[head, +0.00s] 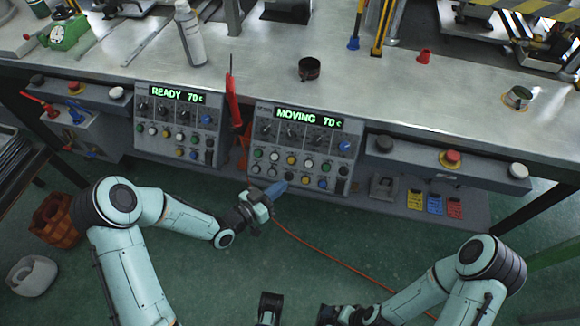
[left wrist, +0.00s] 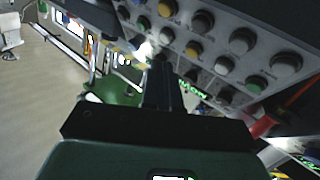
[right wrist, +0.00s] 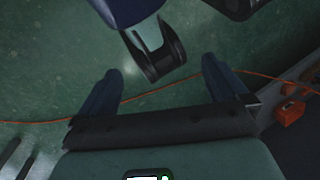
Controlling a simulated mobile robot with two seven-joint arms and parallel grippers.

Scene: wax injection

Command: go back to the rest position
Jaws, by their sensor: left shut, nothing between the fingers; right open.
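My left gripper (head: 277,189) is shut and empty, just in front of the lower edge of the right control panel (head: 296,150), whose display reads MOVING 70. In the left wrist view the shut fingers (left wrist: 161,85) point toward the panel's buttons; I cannot tell whether they touch. My right gripper (right wrist: 165,95) is open and empty over the green floor. In the head view the right arm (head: 480,265) is folded low, near the bottom edge. The left control panel (head: 178,125) reads READY 70.
The metal bench (head: 420,110) runs across the scene, with red emergency buttons (head: 451,158) on its front. A white bottle (head: 189,35) and a dark ring (head: 309,69) stand on top. An orange cable (head: 330,254) crosses the floor. A brown basket (head: 52,218) is at left.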

